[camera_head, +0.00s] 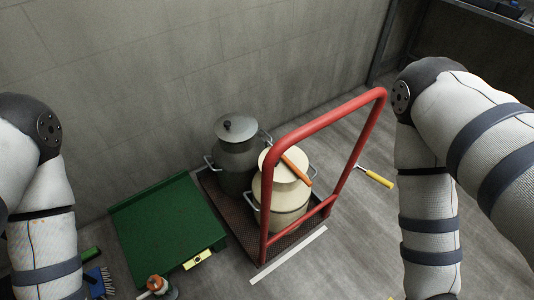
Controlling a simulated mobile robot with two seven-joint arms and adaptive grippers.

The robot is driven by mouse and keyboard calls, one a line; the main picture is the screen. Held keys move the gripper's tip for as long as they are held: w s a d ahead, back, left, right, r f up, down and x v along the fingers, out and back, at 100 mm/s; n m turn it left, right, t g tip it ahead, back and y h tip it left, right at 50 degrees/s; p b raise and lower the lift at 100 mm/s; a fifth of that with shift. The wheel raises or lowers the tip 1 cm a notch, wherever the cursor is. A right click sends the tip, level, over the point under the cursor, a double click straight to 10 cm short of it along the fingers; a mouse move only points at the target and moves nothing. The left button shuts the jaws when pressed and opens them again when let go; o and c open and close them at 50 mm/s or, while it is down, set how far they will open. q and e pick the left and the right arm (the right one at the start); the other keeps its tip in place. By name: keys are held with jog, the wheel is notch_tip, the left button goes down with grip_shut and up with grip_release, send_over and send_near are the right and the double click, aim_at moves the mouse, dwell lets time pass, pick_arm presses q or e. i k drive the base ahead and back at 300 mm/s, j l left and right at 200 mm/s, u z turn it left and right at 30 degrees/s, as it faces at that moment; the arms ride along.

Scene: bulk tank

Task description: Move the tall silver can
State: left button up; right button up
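The tall silver can (237,160) is a grey metal milk can with a domed lid, a dark knob and side handles. It stands upright at the back of a trolley with a dark bed (246,229) and a red handle frame (325,120). A cream can (284,196) stands in front of it on the same bed, with an orange-brown bar (296,170) across its top in this view. Both of my arms hang at the sides of the picture, well apart from the can. Neither gripper shows; both are beyond the lower edge.
A bottle (158,286) and a blue brush (99,282) are near the lower left. A yellow-handled tool (375,176) lies at right. A wall rises behind the trolley.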

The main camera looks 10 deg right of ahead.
aim_at(236, 165)
jog(key=k+l+u, duration=0.1)
jog(key=l+u, duration=0.3)
jog(key=l, duration=0.35)
jog(key=l+u, duration=0.35)
jog(key=l, duration=0.4)
jog(key=k+l+u, duration=0.15)
jog(key=l+u, duration=0.15)
jog(key=l, duration=0.4)
jog(key=l+u, duration=0.2)
jog(key=l, duration=0.3)
jog(key=l+u, duration=0.2)
jog(key=l, duration=0.3)
jog(key=k+l+u, duration=0.25)
jog(key=l, duration=0.2)
jog(key=l+u, duration=0.35)
jog(key=l, duration=0.4)
jog(key=l+u, duration=0.3)
jog(key=l, duration=0.45)
jog(key=l+u, duration=0.35)
jog(key=l, duration=0.4)
jog(key=l+u, duration=0.35)
jog(key=l, duration=0.35)
jog(key=i+l+u, duration=0.2)
jog(key=i, duration=0.25)
